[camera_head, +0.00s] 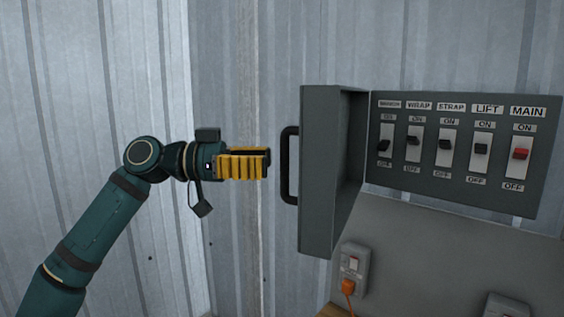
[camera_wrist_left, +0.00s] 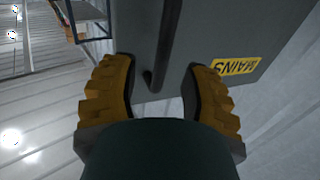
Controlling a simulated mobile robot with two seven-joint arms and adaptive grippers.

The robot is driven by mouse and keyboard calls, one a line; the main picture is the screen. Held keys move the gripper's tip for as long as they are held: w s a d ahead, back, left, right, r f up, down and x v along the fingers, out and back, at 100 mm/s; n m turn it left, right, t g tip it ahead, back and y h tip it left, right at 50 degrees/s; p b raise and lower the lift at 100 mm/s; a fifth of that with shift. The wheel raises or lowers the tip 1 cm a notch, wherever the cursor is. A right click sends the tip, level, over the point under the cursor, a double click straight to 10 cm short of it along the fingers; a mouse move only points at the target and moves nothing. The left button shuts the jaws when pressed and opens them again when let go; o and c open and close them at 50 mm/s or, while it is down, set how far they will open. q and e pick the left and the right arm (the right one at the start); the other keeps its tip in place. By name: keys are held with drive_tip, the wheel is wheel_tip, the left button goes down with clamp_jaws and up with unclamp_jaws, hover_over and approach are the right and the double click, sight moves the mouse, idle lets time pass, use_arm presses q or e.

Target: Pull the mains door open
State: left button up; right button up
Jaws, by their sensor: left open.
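The mains door (camera_head: 320,170) is a grey box-like door standing swung open to the left of a switch panel. Its black bar handle (camera_head: 290,165) is on the door's left side. My left gripper (camera_head: 268,163), with yellow fingers, is just left of the handle, pointing at it, with a small gap. In the left wrist view, the two fingers (camera_wrist_left: 160,88) are apart and empty. There the handle (camera_wrist_left: 168,45) runs between and beyond them, and the door face (camera_wrist_left: 215,30) carries a yellow MAINS label (camera_wrist_left: 236,67). My right gripper is not in view.
The switch panel (camera_head: 460,185) has several lever switches, including a red MAIN switch (camera_head: 520,154). Below are a socket with an orange plug (camera_head: 347,286) and another grey box (camera_head: 507,306). A corrugated metal wall (camera_head: 90,60) stands behind.

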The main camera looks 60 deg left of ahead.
use_arm(q)
drive_tip(key=v, duration=0.7)
drive_tip(key=shift+s+a, duration=0.15)
drive_tip(key=shift+s, duration=0.1)
idle(0.3)
